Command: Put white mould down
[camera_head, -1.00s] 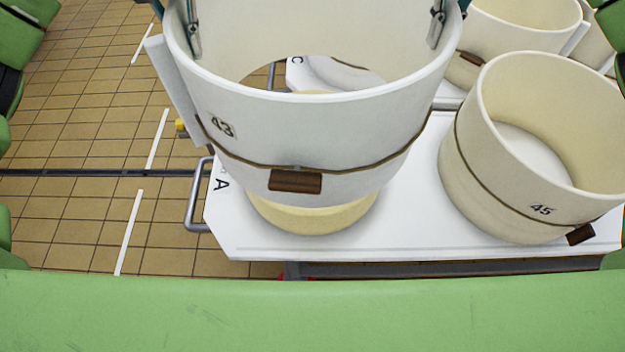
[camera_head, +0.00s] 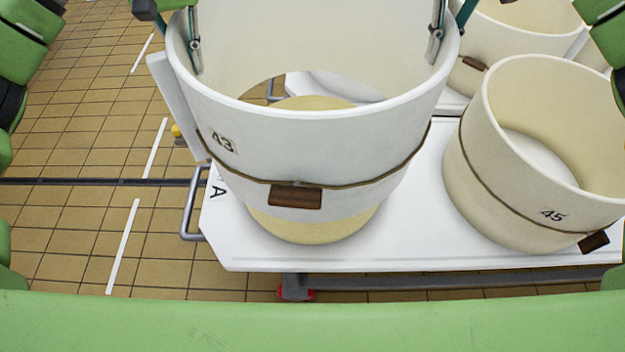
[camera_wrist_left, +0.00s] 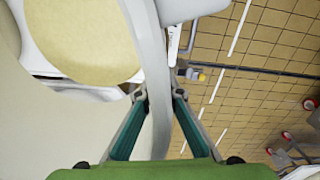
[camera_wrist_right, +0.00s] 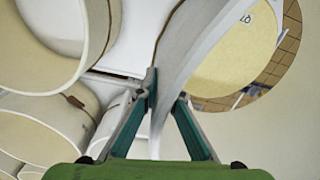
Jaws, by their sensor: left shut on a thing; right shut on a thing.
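The white mould (camera_head: 300,140), marked 43, is a bottomless ring with a cord and a brown wooden block around it. My left gripper (camera_head: 193,52) is shut on its wall at the left, and my right gripper (camera_head: 437,45) is shut on its wall at the right. Both wrist views show the wall pinched between the fingers (camera_wrist_left: 158,95) (camera_wrist_right: 163,95). The mould is held above a pale yellow cheese (camera_head: 315,228), which rests on the white cart top near the letter A. The cheese shows below the mould's lower edge and through its opening.
The white cart top (camera_head: 420,225) has a metal handle (camera_head: 190,205) at its left. A cream mould marked 45 (camera_head: 500,205) stands close at the right, with another mould (camera_head: 500,40) behind it. Tiled floor (camera_head: 75,230) is free at the left.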

